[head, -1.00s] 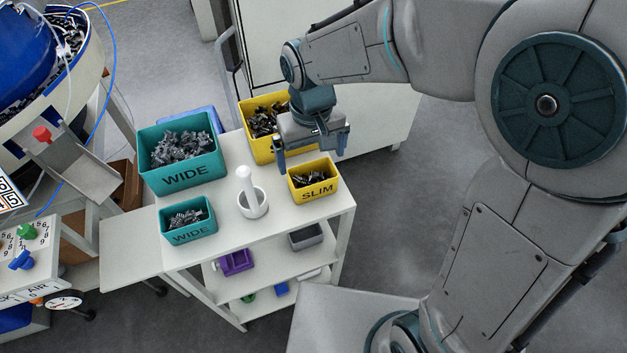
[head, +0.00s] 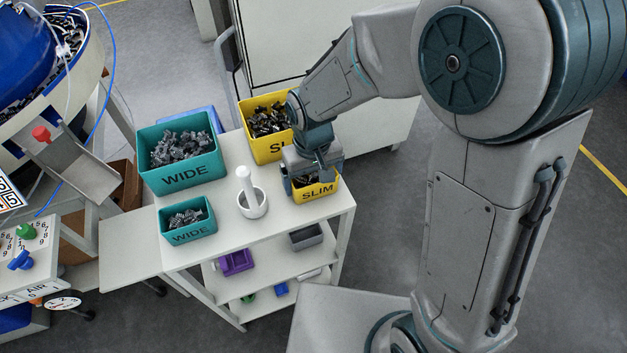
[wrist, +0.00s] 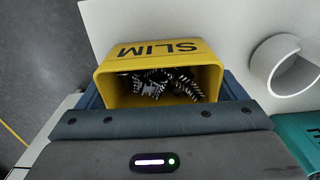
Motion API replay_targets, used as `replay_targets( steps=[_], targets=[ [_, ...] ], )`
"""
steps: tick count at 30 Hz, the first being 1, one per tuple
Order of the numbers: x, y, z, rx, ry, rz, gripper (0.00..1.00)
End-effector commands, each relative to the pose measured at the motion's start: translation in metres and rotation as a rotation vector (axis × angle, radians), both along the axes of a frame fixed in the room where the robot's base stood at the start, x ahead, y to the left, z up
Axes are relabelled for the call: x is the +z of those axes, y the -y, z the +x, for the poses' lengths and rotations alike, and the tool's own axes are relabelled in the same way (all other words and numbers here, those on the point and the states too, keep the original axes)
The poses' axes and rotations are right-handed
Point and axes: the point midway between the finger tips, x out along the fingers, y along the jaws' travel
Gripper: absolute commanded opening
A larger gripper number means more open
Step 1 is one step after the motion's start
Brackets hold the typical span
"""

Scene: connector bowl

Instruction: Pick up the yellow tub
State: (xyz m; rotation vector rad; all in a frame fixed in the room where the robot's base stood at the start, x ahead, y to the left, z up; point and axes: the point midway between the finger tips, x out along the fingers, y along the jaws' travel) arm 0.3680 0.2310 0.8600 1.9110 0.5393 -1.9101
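The small yellow tub (head: 318,190), marked SLIM, stands at the right front of the white cart top and holds small dark metal parts. It also shows in the wrist view (wrist: 160,58), with its open top facing the camera. My gripper (head: 314,182) is down over this tub, with one finger on either side of it. In the wrist view the fingers lie close along the tub's sides and look open; contact is not clear. The gripper hides the tub's back part in the head view. A larger yellow tub (head: 262,146) stands behind it.
A large teal tub (head: 182,175) and a small teal tub (head: 188,233), both marked WIDE, stand on the left of the cart (head: 274,231). A white mortar with a pestle (head: 252,204) stands left of the small yellow tub. The lower shelves hold purple and grey bins.

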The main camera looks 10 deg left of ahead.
Motion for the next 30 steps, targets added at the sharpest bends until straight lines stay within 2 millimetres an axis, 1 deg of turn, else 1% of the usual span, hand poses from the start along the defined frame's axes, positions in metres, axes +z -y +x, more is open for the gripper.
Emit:
replay_targets(
  steps=[1,2,11,16,20,22,30],
  targets=[
    [0.0,0.0,0.0,0.0,0.0,0.0,0.75],
    [0.0,0.0,0.0,0.0,0.0,0.0,0.67],
    [0.001,0.0,0.0,0.0,0.0,0.0,0.67],
    [0.008,0.0,0.0,0.0,0.001,0.001,0.67],
    [0.026,0.0,0.001,0.0,0.004,0.003,0.67],
    [0.042,0.0,0.001,0.0,0.007,0.004,0.67],
    [0.071,0.036,-0.035,-0.001,0.003,0.001,0.67]
  ],
)
